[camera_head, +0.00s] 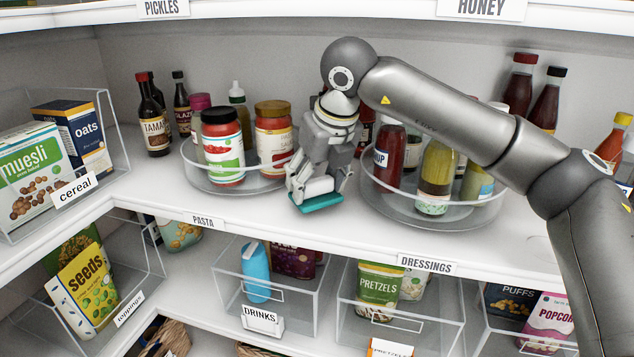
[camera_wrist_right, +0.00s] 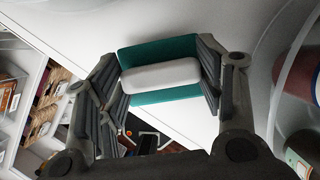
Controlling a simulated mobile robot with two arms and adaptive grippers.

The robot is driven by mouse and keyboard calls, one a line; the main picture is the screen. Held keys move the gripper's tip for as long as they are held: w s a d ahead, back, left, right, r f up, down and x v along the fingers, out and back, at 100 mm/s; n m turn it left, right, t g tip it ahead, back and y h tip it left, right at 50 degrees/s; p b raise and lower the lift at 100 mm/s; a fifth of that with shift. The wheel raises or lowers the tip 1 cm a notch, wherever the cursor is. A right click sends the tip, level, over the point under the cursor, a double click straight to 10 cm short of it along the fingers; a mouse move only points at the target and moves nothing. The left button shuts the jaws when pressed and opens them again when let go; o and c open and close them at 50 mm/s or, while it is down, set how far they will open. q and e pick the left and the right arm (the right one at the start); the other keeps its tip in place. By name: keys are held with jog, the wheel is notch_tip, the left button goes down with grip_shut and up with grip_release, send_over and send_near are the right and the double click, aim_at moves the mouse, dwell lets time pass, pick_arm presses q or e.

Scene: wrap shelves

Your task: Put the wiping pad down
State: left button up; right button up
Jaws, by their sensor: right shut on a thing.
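The wiping pad (camera_head: 316,203) is a flat teal block low in my right gripper (camera_head: 320,187), at the shelf front between the two clear turntables. In the right wrist view the pad (camera_wrist_right: 160,49) shows a pale rounded grip across its middle. The fingers of my right gripper (camera_wrist_right: 163,77) are shut on this grip from both sides. The pad is over or on the white shelf (camera_head: 250,208) near its front edge; I cannot tell whether it touches. My left gripper is not in view.
A left turntable (camera_head: 235,187) holds jars, and a right turntable (camera_head: 430,219) holds bottles, close on both sides of the gripper. Dark sauce bottles (camera_head: 152,122) stand behind at left. Clear bins (camera_head: 262,318) fill the shelf below. Bare shelf shows at the front left.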

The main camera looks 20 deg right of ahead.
jog(key=shift+d+f+p, duration=0.1)
jog(key=shift+f+p, duration=0.2)
jog(key=shift+f, duration=0.6)
jog(key=shift+f, duration=0.15)
jog(key=shift+f+b, duration=0.15)
jog(key=shift+b, duration=0.2)
jog(key=o, duration=1)
jog(key=shift+r, duration=0.35)
jog(key=shift+b+v, duration=0.95)
jog(key=shift+v, duration=0.2)
jog(key=s+d+b, duration=0.2)
jog(key=s+b, duration=0.2)
jog(key=s, duration=0.8)
jog(key=shift+r+b, duration=0.25)
jog(key=shift+b, duration=0.15)
